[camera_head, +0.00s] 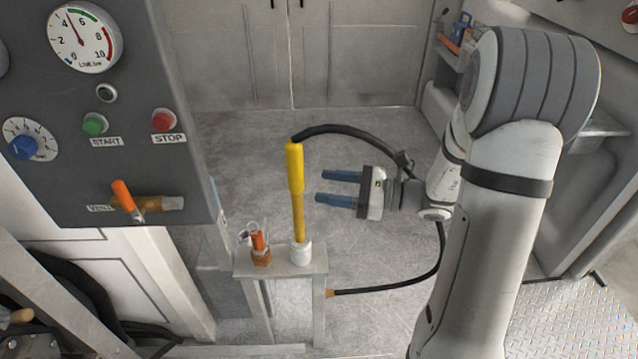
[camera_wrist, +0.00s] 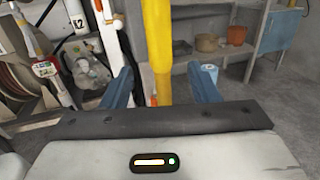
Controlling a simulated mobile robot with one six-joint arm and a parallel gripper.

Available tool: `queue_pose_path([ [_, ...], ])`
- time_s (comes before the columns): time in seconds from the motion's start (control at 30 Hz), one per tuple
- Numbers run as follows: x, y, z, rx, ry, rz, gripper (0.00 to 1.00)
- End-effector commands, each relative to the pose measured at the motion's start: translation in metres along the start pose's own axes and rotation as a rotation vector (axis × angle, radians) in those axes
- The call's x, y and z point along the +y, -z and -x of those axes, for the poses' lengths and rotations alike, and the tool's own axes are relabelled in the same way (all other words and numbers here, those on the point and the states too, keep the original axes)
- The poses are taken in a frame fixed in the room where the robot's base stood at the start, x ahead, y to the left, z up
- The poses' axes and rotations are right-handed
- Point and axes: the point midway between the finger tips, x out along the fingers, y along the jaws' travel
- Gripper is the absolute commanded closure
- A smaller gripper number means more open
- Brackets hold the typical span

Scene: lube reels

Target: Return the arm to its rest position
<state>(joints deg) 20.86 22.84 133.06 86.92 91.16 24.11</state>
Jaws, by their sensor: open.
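My gripper (camera_head: 318,187) is open, with its two blue fingers pointing left in the head view. Nothing is between the fingertips in that view. A yellow lever (camera_head: 296,190) stands upright on a white base on the metal stand, just left of the fingertips and apart from them. In the wrist view the two blue fingers of my gripper (camera_wrist: 164,85) show, with the yellow lever (camera_wrist: 157,45) seen between them, ahead of the gripper. My arm reaches in from the right side of the head view.
A grey control panel (camera_head: 120,190) with a gauge, knob, buttons and orange-handled vent valve is at left. The metal stand (camera_head: 280,265) also bears an orange-topped fitting (camera_head: 260,245). A black hose (camera_head: 400,284) curves from the stand. Shelves (camera_wrist: 254,50) stand behind. Floor is open toward the doors.

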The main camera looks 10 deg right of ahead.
Motion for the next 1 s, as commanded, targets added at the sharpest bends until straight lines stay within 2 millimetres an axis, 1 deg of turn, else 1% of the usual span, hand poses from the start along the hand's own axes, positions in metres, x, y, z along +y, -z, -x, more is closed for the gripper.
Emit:
queue_pose_path([
  [0.37, 0.001, 0.000, 0.001, 0.001, -0.002, 0.002, 0.45],
  [0.47, 0.009, -0.007, -0.002, 0.028, -0.034, 0.028, 0.45],
  [0.57, 0.034, -0.020, -0.009, 0.112, -0.129, 0.107, 0.45],
  [0.67, 0.071, -0.034, -0.013, 0.247, -0.280, 0.246, 0.45],
  [0.73, 0.098, -0.042, -0.009, 0.358, -0.400, 0.372, 0.45],
  [0.8, 0.121, -0.048, 0.000, 0.468, -0.522, 0.509, 0.45],
  [0.87, 0.137, -0.053, 0.010, 0.562, -0.625, 0.634, 0.45],
  [0.9, 0.145, -0.057, 0.019, 0.623, -0.690, 0.718, 0.45],
  [1.0, 0.157, -0.069, 0.043, 0.774, -0.854, 0.942, 0.45],
])
